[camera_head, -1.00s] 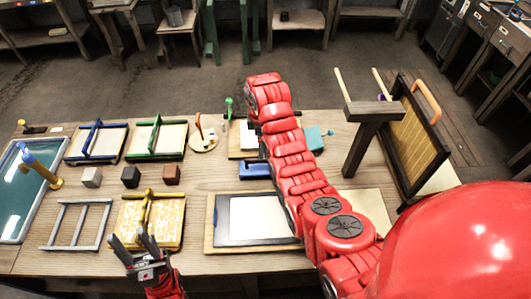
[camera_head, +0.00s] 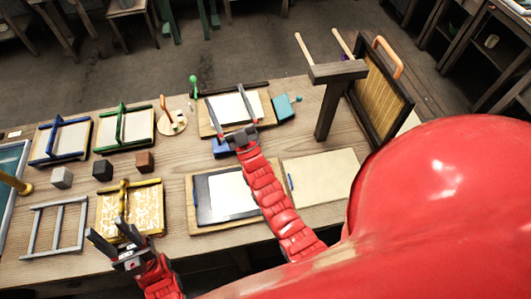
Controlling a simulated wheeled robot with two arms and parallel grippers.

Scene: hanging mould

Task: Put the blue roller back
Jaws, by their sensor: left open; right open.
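A blue block-like thing (camera_head: 221,149) lies on the table beside the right gripper's base, partly hidden by it; I cannot tell whether it is the roller. My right gripper (camera_head: 228,103) is open and empty, with its fingers reaching over a board with a white sheet (camera_head: 258,104). My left gripper (camera_head: 106,229) is open and empty at the table's front edge, just in front of a yellow-framed patterned panel (camera_head: 139,211). A dark hanging frame with a tan mesh (camera_head: 378,90) stands at the right by a wooden post (camera_head: 327,108).
Blue-framed (camera_head: 48,150) and green-framed (camera_head: 139,136) screens lie at the back left, with several small cubes in front. A teal thing (camera_head: 285,107) lies right of the white sheet. A dark-edged board (camera_head: 205,205) and a bare tan board (camera_head: 340,170) lie in front.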

